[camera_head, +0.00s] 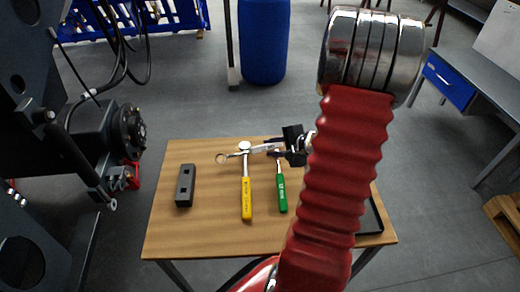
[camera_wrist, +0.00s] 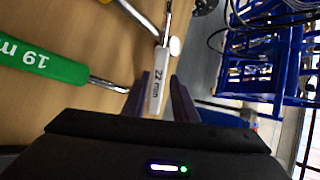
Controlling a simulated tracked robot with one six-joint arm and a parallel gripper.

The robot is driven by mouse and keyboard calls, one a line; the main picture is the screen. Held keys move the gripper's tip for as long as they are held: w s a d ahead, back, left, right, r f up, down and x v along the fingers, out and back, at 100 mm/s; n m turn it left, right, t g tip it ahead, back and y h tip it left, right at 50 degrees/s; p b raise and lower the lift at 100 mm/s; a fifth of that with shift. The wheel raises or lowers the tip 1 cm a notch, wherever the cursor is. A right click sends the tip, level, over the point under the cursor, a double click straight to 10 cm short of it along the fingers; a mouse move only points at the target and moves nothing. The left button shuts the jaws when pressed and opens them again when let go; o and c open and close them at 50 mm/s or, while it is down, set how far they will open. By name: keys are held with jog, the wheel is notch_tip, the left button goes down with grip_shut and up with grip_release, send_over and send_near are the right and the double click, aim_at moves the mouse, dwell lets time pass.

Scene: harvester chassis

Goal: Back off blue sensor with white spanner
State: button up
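I cannot make out a blue sensor in either view. The dark machine (camera_head: 108,130) with hoses and a round hub stands at the left.
On the wooden table (camera_head: 215,235) lie a yellow-handled spanner (camera_head: 247,200), a green-handled "19 mm" spanner (camera_head: 282,195) and a black block (camera_head: 185,185). A black tray (camera_head: 372,222) is partly behind my arm. A blue barrel (camera_head: 264,40) stands behind. Floor shows between machine and table.

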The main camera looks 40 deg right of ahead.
aim_at(262, 149)
jog(key=shift+f, duration=0.1)
jog(key=shift+x, duration=2.55)
grip_shut()
